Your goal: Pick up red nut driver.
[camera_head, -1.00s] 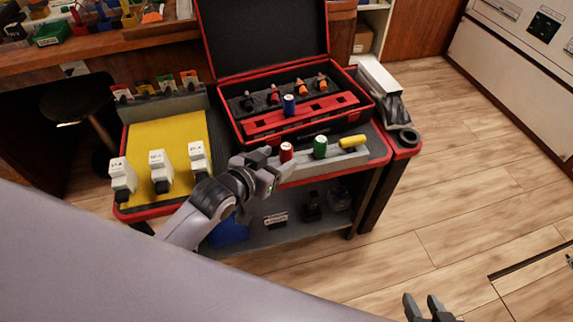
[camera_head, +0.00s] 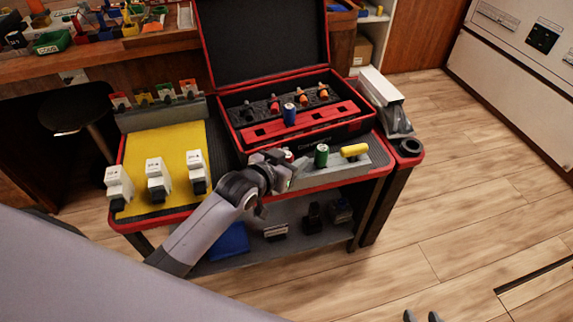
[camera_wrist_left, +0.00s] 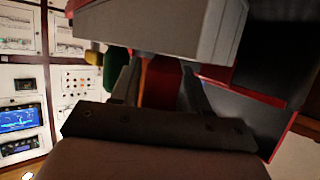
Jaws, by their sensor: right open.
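The red nut driver (camera_head: 288,154) stands in the grey holder at the cart's front edge, mostly hidden by my left gripper. In the left wrist view its red handle (camera_wrist_left: 161,84) shows between my two fingers. My left gripper (camera_head: 283,164) is at the red handle with its fingers apart, one on each side; I cannot tell whether they touch it. My right gripper (camera_head: 423,316) is open and empty at the bottom edge, away from the cart and only partly in view.
A green driver (camera_head: 321,155) and a yellow one (camera_head: 354,150) sit to the right in the grey holder (camera_head: 335,171). Behind is an open red toolbox (camera_head: 238,124) with a blue-handled driver (camera_head: 290,115). White breakers (camera_head: 158,180) stand on a yellow mat (camera_head: 177,143) at left.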

